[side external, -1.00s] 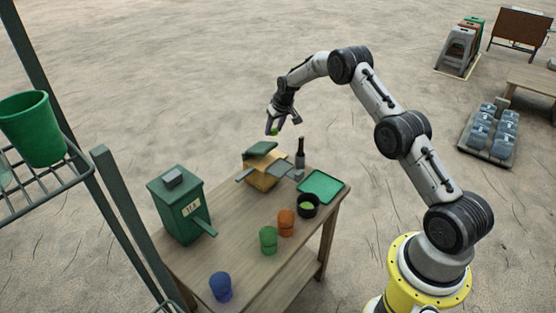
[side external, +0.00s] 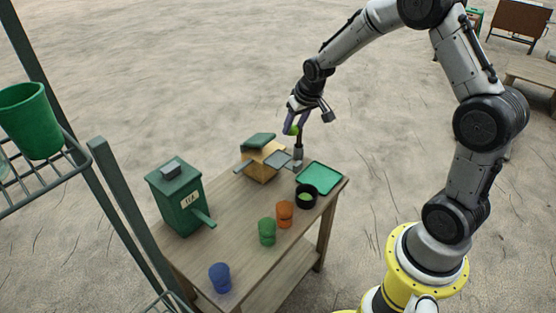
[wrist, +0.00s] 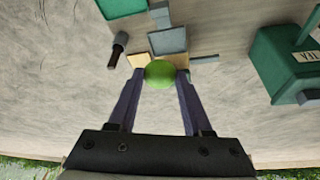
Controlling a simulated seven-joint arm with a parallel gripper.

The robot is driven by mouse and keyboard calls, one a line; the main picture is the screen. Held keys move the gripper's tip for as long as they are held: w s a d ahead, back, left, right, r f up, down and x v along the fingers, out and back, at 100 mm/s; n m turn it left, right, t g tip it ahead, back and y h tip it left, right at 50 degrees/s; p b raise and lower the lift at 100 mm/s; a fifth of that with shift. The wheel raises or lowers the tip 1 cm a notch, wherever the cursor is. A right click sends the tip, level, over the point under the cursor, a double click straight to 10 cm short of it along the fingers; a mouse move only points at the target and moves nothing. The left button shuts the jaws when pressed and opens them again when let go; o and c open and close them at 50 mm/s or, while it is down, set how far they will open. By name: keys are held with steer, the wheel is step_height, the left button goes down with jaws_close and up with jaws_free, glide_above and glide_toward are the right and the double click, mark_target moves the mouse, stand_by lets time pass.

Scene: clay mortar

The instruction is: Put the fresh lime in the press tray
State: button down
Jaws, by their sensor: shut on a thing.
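My gripper (side external: 293,127) is shut on a green lime (side external: 291,131) and holds it in the air above the back of the table. In the wrist view the lime (wrist: 160,73) sits between the tips of the two fingers. A tan wooden box (side external: 262,163) with a green top stands below and to the left, and a grey square tray (side external: 277,159) is at its right side. This grey tray (wrist: 168,41) shows just beyond the lime in the wrist view. I cannot tell for certain which tray is the press tray.
A green tray (side external: 320,179), a black bowl (side external: 306,199) with green contents, and orange (side external: 285,214), green (side external: 267,232) and blue (side external: 220,278) cups are on the table. A green labelled box (side external: 178,198) stands at the left.

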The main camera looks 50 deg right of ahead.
steer(key=s+a, duration=0.4)
steer(key=s, duration=0.4)
glide_toward(277, 159)
steer(key=shift+w+d+f, duration=0.2)
steer(key=shift+w+f, duration=0.25)
steer(key=shift+f, duration=0.15)
steer(key=shift+w+d+f, duration=0.25)
steer(key=shift+w+f, duration=0.25)
steer(key=shift+f, duration=0.1)
steer(key=shift+w+f, duration=0.1)
steer(key=shift+f, duration=1.5)
steer(key=shift+f, duration=0.2)
steer(key=shift+c, duration=1.6)
jaws_free()
